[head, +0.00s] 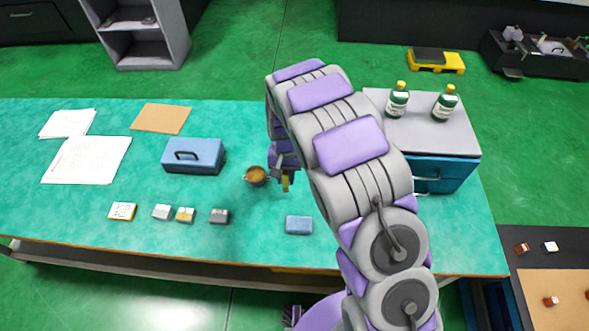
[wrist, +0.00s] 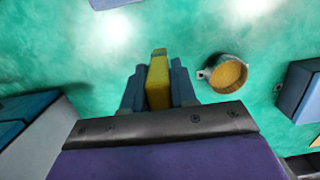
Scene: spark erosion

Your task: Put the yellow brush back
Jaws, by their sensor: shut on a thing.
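My gripper (wrist: 158,86) is shut on the yellow brush (wrist: 158,82), which stands between its two blue-grey fingers in the wrist view. In the head view the yellow brush (head: 286,182) shows as a small yellow piece under my gripper (head: 284,174), partly hidden by my arm. Just left of it in the head view is a small metal cup (head: 256,181) with an orange-brown inside. In the wrist view the cup (wrist: 226,73) lies to the right of the gripper, apart from it. I cannot tell the brush's exact height over the table.
On the green table (head: 170,235) are a blue box with a handle (head: 193,156), several small boxes (head: 185,214), a blue block (head: 299,225), papers (head: 87,160) and a cardboard sheet (head: 161,118). A blue cabinet (head: 455,175) with two green bottles (head: 397,103) stands at the right.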

